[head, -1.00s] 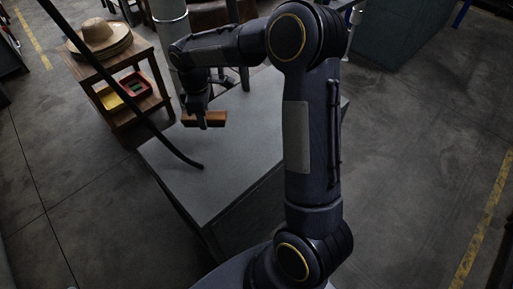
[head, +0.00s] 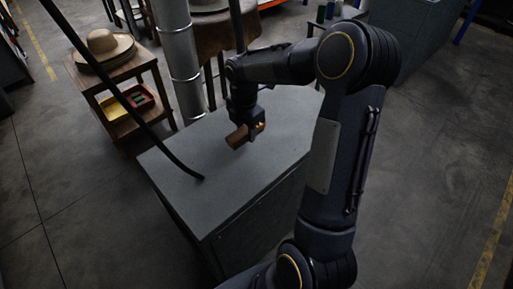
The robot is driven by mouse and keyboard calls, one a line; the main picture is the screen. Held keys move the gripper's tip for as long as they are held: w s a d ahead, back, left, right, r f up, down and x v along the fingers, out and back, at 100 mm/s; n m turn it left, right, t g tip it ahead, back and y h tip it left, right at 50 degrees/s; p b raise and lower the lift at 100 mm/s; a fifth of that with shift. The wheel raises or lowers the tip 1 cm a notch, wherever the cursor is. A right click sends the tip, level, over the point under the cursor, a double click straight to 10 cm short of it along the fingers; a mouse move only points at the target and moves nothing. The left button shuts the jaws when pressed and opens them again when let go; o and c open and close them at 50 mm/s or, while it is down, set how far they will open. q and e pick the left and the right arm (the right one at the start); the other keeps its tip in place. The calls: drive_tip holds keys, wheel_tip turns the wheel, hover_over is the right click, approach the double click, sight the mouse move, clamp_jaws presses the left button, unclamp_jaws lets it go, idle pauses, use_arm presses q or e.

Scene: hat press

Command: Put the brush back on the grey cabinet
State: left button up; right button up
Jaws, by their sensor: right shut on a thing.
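The brush (head: 238,138) is a brown wooden block. My right gripper (head: 250,133) is shut on it and holds it over the far part of the grey cabinet's top. I cannot tell whether the brush touches the top or hangs just above it. The grey cabinet (head: 192,187) stands in the middle of the head view, its flat top mostly bare. My right arm covers part of its right side. My left gripper is not in view.
A wooden stand with straw hats (head: 105,45) on top and yellow and red trays (head: 139,96) on its shelf is at the upper left. A metal pipe (head: 180,75) rises behind the cabinet. A thin black pole or hose (head: 130,105) slants down onto the cabinet top.

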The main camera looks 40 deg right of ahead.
sight(256, 155)
drive_tip(key=f, duration=0.1)
drive_tip(key=s+d+f, duration=0.1)
drive_tip(key=s+f, duration=0.1)
drive_tip(key=shift+s+d+f, duration=0.2)
drive_tip(key=shift+d+f, duration=0.05)
drive_tip(key=shift+f, duration=0.05)
drive_tip(key=shift+s+d+f, duration=0.1)
drive_tip(key=shift+s+f, duration=0.1)
drive_tip(key=shift+f, duration=1.55)
drive_tip(key=shift+f, duration=0.25)
drive_tip(key=o, duration=0.9)
drive_tip(key=shift+r, duration=0.1)
